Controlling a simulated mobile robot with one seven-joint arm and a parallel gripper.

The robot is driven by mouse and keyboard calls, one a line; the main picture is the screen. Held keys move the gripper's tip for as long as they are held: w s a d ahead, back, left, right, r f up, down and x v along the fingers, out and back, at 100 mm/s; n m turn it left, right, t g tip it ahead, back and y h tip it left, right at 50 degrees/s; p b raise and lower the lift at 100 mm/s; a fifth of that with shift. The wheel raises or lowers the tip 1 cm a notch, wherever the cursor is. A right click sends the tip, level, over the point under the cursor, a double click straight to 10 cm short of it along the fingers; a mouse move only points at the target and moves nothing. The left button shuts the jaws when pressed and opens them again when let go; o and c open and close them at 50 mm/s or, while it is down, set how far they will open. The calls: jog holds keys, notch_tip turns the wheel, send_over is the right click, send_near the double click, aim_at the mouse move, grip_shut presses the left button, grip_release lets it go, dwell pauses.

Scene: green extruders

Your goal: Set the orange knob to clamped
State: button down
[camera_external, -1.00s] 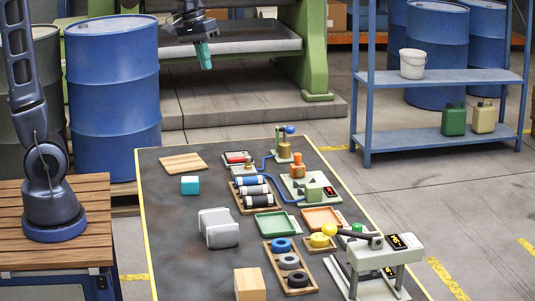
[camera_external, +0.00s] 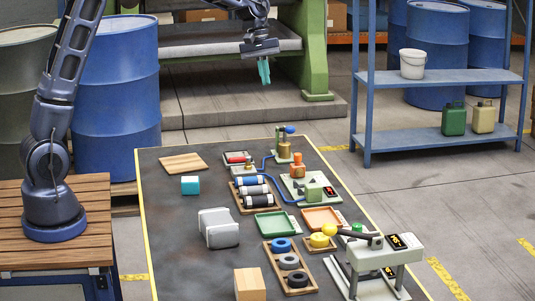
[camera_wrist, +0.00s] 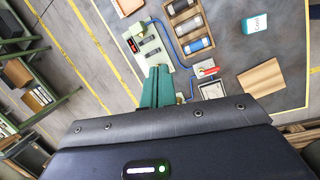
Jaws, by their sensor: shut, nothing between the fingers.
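The orange knob (camera_external: 298,159) stands upright on a pale green fixture plate (camera_external: 297,188) at the back right of the dark table in the external view. I cannot make out which setting the knob is in. In the wrist view the fingers (camera_wrist: 158,76) cover part of the plate (camera_wrist: 152,48), and I cannot pick out the knob there.
Behind the plate stands a brass part with a blue-topped green post (camera_external: 278,139). A blue hose (camera_external: 274,190) curves beside it. A wooden board (camera_external: 183,163) lies left.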

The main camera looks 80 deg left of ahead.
jog(key=w+a+f+n, duration=0.3)
jog(key=w+a+f, duration=0.3)
jog(key=a+f, duration=0.15)
jog(key=n+h, duration=0.2)
jog(key=n, duration=0.1)
send_near(295, 154)
jog(key=a+r, duration=0.2)
jog(key=a, duration=0.1)
jog(key=shift+a, duration=0.15)
jog(key=x, duration=1)
jog(key=shift+a, duration=0.1)
jog(key=shift+s+d, duration=0.1)
jog(key=shift+d, duration=1.75)
